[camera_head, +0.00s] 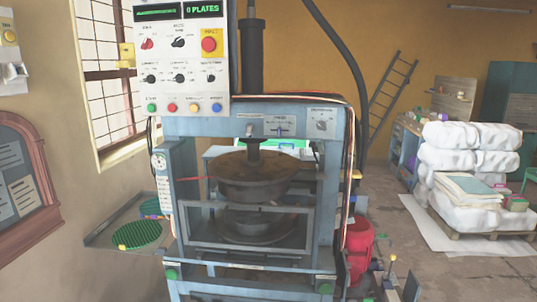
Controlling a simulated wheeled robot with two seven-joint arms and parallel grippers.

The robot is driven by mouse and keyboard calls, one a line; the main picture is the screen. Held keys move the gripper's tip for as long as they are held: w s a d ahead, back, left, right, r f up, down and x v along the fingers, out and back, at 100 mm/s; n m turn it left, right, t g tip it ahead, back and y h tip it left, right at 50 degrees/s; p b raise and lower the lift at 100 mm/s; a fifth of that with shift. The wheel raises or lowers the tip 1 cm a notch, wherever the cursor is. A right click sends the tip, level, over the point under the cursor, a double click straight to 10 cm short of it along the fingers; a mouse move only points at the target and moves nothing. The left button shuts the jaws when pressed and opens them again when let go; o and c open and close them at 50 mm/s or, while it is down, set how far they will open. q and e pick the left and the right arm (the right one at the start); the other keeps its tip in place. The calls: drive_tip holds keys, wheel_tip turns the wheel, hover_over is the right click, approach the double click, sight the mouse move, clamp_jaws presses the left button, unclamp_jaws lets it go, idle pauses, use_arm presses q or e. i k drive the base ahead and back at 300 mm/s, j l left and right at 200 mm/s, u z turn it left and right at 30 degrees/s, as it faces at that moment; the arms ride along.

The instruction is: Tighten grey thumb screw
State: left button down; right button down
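The plate press (325,190) stands in the middle, a blue-grey frame with a dark round upper mould (252,168) above a lower round mould (252,226). A clear framed guard (297,222) crosses its front. No grey thumb screw can be made out with certainty. A small handle (280,130) sits on a pale label plate on the crossbeam, and green knobs (170,274) sit low on the front; these are too small to tell their exact form. Neither of my grippers can be made out in the view.
A control panel (180,100) with dials and a red button hangs upper left. A tray with a green round mat (137,234) projects at left. A red container (359,248) and small metal parts (390,272) are at lower right. White sacks (470,160) stand beyond open floor.

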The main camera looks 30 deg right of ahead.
sight(321, 176)
drive_tip(key=z, duration=1.15)
